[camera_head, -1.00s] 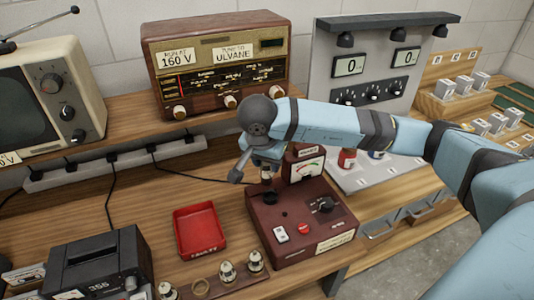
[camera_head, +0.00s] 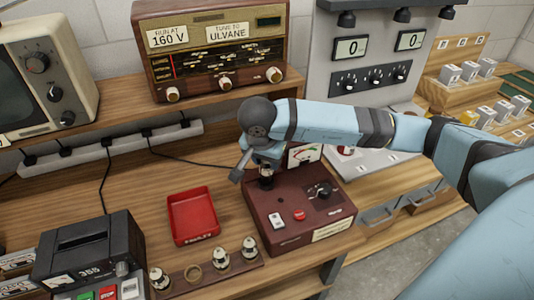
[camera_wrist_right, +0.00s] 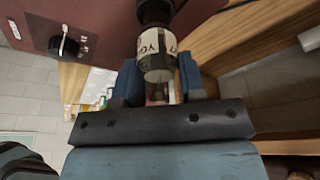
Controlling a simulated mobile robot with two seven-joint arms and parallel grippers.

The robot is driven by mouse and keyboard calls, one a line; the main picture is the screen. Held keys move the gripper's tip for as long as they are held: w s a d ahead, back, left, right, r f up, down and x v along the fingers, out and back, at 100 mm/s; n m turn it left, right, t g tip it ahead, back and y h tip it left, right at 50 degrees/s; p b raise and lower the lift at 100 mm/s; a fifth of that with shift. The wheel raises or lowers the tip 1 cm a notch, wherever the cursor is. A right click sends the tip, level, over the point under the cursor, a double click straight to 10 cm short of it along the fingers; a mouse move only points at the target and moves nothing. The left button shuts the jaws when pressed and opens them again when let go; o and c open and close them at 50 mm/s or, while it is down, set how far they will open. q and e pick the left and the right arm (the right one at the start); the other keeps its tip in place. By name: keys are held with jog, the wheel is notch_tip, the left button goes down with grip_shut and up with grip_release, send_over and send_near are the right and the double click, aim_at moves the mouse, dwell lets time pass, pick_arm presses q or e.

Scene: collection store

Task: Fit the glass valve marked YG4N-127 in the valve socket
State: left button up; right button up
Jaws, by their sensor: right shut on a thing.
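My right gripper (camera_head: 262,162) is shut on a glass valve (camera_wrist_right: 156,48). In the right wrist view the valve has a pale label, only partly legible as "YG", and a dark base (camera_wrist_right: 154,12) pointing away from the jaws. In the head view the valve's dark lower part (camera_head: 266,182) is at the back left of the maroon tester box (camera_head: 258,205), below the gripper. The valve socket is not clearly visible; the valve and gripper cover that corner. I cannot tell whether the base touches the socket. My left gripper is not in view.
The tester box carries a meter (camera_head: 303,153), a black knob (camera_head: 321,190) and a red button (camera_head: 299,214). A red tray (camera_head: 193,215) is to its left. A wooden rack (camera_head: 176,283) in front holds several valves and has one empty hole. A radio (camera_head: 212,50) stands behind.

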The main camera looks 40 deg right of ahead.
jog(key=shift+f, duration=0.4)
dwell(0.3)
jog(key=shift+b, duration=0.65)
dwell(0.6)
jog(key=shift+f+b, duration=0.6)
jog(key=o, duration=0.6)
jog(key=shift+o, duration=0.2)
jog(key=p+v, duration=0.5)
jog(key=v, duration=0.6)
dwell(0.8)
